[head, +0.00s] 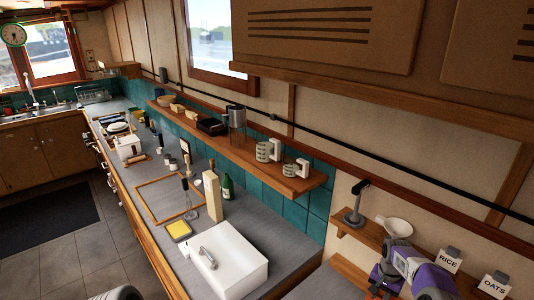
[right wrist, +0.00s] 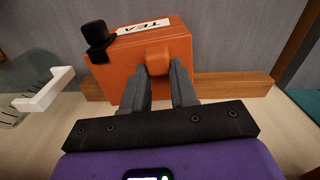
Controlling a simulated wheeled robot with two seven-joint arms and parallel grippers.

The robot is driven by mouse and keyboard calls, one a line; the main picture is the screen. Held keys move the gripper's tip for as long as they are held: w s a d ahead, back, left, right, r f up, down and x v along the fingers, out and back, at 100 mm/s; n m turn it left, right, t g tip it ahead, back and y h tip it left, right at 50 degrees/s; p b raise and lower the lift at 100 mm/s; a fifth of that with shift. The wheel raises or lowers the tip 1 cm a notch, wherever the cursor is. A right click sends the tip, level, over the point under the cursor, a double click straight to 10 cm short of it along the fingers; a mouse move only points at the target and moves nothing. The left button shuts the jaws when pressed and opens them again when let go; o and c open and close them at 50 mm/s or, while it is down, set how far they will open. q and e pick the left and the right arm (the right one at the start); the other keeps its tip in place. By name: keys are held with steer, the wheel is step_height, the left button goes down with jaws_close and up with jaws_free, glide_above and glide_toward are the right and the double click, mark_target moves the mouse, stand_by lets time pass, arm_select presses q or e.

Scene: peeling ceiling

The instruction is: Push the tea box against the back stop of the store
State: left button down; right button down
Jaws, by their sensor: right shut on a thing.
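In the right wrist view an orange tea box (right wrist: 185,42) with a white TEA label (right wrist: 143,26) stands upright. A wooden back stop (right wrist: 236,85) runs behind it and shows on both sides. I cannot tell whether the box touches the stop. My right gripper (right wrist: 158,72) is shut on the box's orange front knob (right wrist: 158,58). In the head view my purple right gripper (head: 380,282) is over the shelf at the lower right; the tea box cannot be made out there.
A black knob-shaped thing (right wrist: 97,36) is at the box's left corner. A clear jug (right wrist: 12,108) with a white handle (right wrist: 45,92) stands further left. RICE (head: 449,260) and OATS (head: 494,286) signs, a white funnel-like dish (head: 398,227) and a grey stand (head: 353,216) are nearby.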

steer(key=shift+w+d, duration=0.5)
steer(key=shift+w, duration=0.05)
steer(key=c, duration=0.8)
jaws_free()
